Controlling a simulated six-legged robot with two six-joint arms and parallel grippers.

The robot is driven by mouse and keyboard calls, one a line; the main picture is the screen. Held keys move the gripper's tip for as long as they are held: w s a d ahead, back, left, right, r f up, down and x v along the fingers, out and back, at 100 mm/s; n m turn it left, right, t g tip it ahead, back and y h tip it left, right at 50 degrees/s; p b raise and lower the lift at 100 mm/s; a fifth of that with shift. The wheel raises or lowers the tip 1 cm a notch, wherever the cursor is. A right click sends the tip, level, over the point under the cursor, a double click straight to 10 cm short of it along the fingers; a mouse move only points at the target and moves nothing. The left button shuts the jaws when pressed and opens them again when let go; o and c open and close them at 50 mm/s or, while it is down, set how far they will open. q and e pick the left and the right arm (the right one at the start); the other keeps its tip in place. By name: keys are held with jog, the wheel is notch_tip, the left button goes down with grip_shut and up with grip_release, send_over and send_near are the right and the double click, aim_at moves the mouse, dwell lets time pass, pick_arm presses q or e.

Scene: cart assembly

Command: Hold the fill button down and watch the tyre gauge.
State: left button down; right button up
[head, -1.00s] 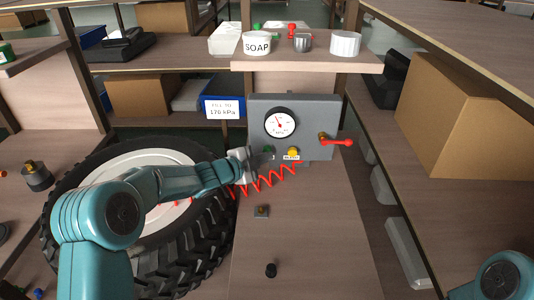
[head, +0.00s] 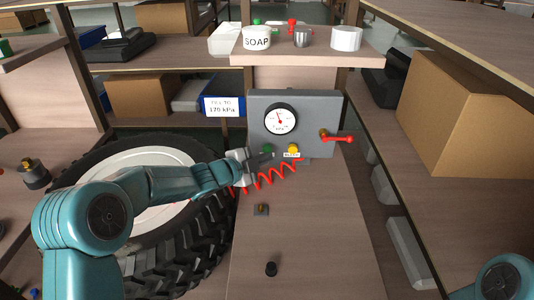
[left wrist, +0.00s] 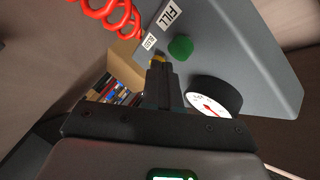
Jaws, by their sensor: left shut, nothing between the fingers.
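The grey panel (head: 320,105) carries a round white gauge (head: 281,119); its red needle points up and slightly left. The green fill button (head: 267,148) and the yellow bleed button (head: 293,149) sit below it. In the left wrist view the green button (left wrist: 180,47) is uncovered beside its FILL label (left wrist: 169,15), and the gauge (left wrist: 208,108) is partly hidden. My left gripper (head: 271,156) is shut and empty, just below the green button in the head view. In the left wrist view its fingertips (left wrist: 159,68) overlap the partly hidden yellow button, apart from the green one. Contact is unclear.
A red lever (head: 338,138) sticks out at the panel's right. A coiled red hose (head: 270,178) runs below the panel towards the large tyre (head: 195,235) under my left arm. A sign (head: 222,107) reads fill to about 170 kPa. The bench right of the hose is mostly clear.

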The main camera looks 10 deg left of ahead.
pick_arm(q)
jog(key=s+b, duration=0.2)
jog(key=s+d+b, duration=0.1)
jog(key=s+b, duration=0.1)
jog(key=s, duration=0.1)
dwell(0.5)
dwell(0.8)
